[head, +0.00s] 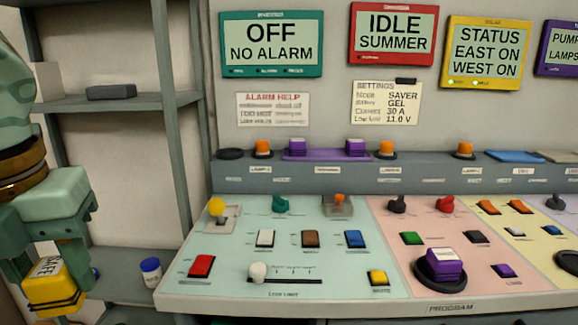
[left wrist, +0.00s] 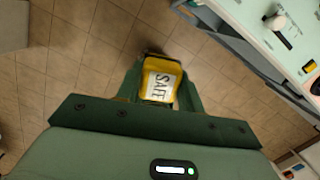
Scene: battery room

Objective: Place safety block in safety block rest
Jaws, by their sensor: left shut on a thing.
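The safety block (head: 53,289) is yellow with a white label reading SAFE. It is in my left gripper (head: 50,272) at the lower left of the head view, left of the console. In the left wrist view the block (left wrist: 161,82) sits between the two green fingers of the gripper (left wrist: 160,88), which is shut on it above the tiled floor. I cannot tell for sure which part is the safety block rest. An empty dark round pad (head: 230,154) lies at the left end of the console's upper ledge. My right gripper is not in view.
The sloping console (head: 340,290) carries switches, levers and buttons. A purple block (head: 445,262) sits in a dark round holder (head: 440,281). Two more stand on a purple tray (head: 326,154). Grey shelving (head: 172,100) with a blue-capped jar (head: 150,271) stands left of the console.

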